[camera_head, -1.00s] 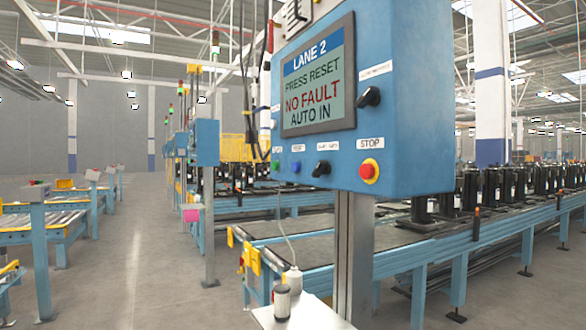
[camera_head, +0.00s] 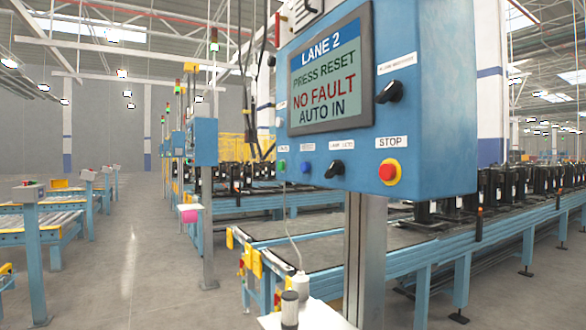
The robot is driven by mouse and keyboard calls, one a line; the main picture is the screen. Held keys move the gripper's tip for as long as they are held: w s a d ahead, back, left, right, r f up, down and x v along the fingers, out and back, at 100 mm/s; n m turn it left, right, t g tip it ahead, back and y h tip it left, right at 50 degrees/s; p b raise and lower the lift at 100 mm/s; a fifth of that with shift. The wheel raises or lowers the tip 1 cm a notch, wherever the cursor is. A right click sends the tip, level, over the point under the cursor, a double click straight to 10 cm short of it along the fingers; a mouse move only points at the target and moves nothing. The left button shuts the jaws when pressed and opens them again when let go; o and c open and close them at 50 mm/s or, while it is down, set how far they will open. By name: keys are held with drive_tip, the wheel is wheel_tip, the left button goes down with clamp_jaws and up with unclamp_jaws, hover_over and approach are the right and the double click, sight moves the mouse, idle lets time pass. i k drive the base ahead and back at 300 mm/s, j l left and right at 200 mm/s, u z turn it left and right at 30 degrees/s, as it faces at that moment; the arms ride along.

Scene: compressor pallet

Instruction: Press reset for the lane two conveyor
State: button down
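The lane two control box (camera_head: 440,130) is a blue cabinet on a grey metal post, close at the right of the head view. Its screen (camera_head: 331,78) reads "LANE 2, PRESS RESET, NO FAULT, AUTO IN". Below the screen sit a small green button (camera_head: 282,165), a blue button (camera_head: 305,167) with a label too small to read surely, a black selector knob (camera_head: 335,170) and a red stop button (camera_head: 389,171) on a yellow ring. Another black knob (camera_head: 389,92) is at the screen's right. My gripper is not in view.
Under the box a small white shelf (camera_head: 325,318) holds a bottle and a dark canister (camera_head: 290,310). A blue conveyor (camera_head: 425,258) with black compressors runs behind the post. Open concrete floor (camera_head: 130,255) lies to the left, between conveyors and a post.

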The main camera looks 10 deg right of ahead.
sight(305, 166)
drive_tip(key=i+j, duration=0.4)
drive_tip(key=i, duration=0.15)
drive_tip(key=i+j, duration=0.4)
drive_tip(key=i, duration=0.2)
drive_tip(key=z, duration=1.15)
